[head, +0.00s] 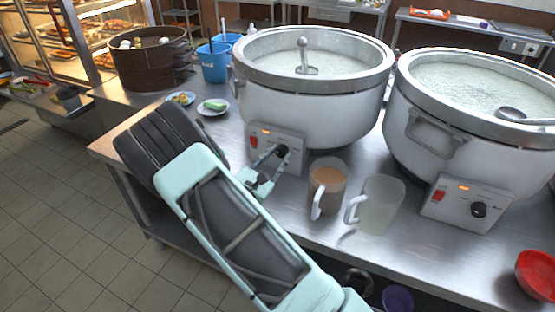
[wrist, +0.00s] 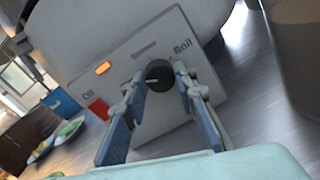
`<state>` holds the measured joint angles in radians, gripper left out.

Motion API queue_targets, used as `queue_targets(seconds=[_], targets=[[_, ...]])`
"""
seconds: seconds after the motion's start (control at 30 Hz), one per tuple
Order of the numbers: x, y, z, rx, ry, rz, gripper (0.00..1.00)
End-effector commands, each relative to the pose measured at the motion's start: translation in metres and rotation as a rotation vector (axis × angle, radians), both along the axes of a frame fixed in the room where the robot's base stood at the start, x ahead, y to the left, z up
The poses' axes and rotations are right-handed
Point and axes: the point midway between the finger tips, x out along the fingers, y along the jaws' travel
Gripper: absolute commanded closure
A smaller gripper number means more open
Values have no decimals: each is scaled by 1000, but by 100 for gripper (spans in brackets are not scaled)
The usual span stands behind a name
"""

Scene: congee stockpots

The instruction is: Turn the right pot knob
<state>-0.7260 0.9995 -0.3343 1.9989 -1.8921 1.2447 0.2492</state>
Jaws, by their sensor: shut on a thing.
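Two big white congee pots stand on the steel counter: the left pot (head: 310,110) and the right pot (head: 470,130). The right pot's black knob (head: 479,210) sits on its front control box, with nothing touching it. My gripper (head: 271,158) is at the left pot's control box, with its fingers on either side of that pot's black knob (head: 282,150). In the wrist view the blue finger pads close on the knob (wrist: 159,74). The panel reads "Off" at left and "Boil" at right. The knob's pale pointer mark faces left, partly hidden.
A brown mug (head: 327,186) and a frosted jug (head: 376,204) stand between the two control boxes. A red bowl (head: 537,274) is at the right edge. Small plates (head: 213,107) lie left of the left pot. Orange lights glow on both boxes.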

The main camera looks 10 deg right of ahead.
Motion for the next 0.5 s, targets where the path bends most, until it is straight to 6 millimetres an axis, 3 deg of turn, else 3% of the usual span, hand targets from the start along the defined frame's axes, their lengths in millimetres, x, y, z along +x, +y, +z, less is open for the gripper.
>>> queue_targets(seconds=[0.5], targets=[[0,0,-6,391,-284,0,98]])
